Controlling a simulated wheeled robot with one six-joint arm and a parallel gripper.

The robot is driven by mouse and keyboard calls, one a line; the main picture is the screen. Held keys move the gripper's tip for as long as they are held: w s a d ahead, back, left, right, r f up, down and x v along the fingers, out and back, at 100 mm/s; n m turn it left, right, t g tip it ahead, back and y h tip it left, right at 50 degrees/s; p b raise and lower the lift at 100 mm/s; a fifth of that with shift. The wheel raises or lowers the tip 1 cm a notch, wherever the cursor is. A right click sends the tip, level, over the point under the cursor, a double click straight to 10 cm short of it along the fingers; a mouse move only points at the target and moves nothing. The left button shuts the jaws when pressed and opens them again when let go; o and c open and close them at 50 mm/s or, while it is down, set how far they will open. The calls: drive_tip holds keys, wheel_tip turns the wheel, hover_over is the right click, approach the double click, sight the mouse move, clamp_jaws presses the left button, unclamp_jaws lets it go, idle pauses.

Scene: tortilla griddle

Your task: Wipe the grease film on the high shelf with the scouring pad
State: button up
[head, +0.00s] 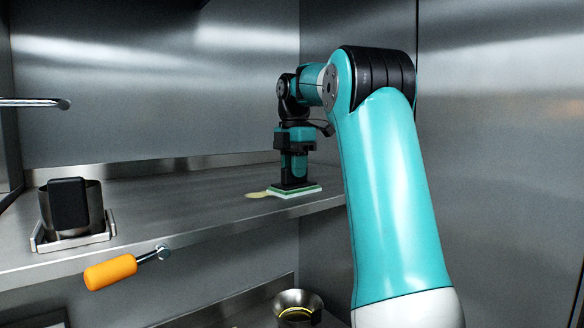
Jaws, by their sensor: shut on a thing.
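The high shelf (190,198) is a grey metal ledge running along the back wall. The scouring pad (312,190) is green and pale, and lies flat at the shelf's right part, near the front edge. My gripper (294,184) points straight down and is shut on the pad from above; its fingertips are hard to make out. A yellowish grease film (258,195) shows on the shelf just left of the pad. Any film under the pad is hidden.
A dark metal container with a black block (68,204) stands in a holder at the shelf's left. An orange handle (110,272) sticks out below the shelf's front edge. A metal cup (298,304) stands lower down. The shelf's middle is clear.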

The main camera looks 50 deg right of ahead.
drive_tip(key=shift+d+r, duration=0.1)
drive_tip(key=shift+d, duration=1.6)
drive_tip(key=shift+w+a+b, duration=0.15)
drive_tip(key=shift+w+a, duration=0.05)
drive_tip(key=shift+a, duration=0.6)
drive_tip(key=shift+w+a+b, duration=0.15)
drive_tip(key=shift+w+a, duration=0.05)
drive_tip(key=shift+a, duration=0.65)
drive_tip(key=shift+w+a+b, duration=0.15)
drive_tip(key=shift+w+a, duration=0.05)
drive_tip(key=shift+a, duration=0.6)
drive_tip(key=shift+w+a, duration=0.2)
drive_tip(key=shift+a, duration=0.6)
drive_tip(key=shift+w+a, duration=0.25)
drive_tip(key=shift+a, duration=0.55)
drive_tip(key=shift+w+a, duration=0.2)
drive_tip(key=shift+a, duration=0.6)
drive_tip(key=shift+a, duration=0.1)
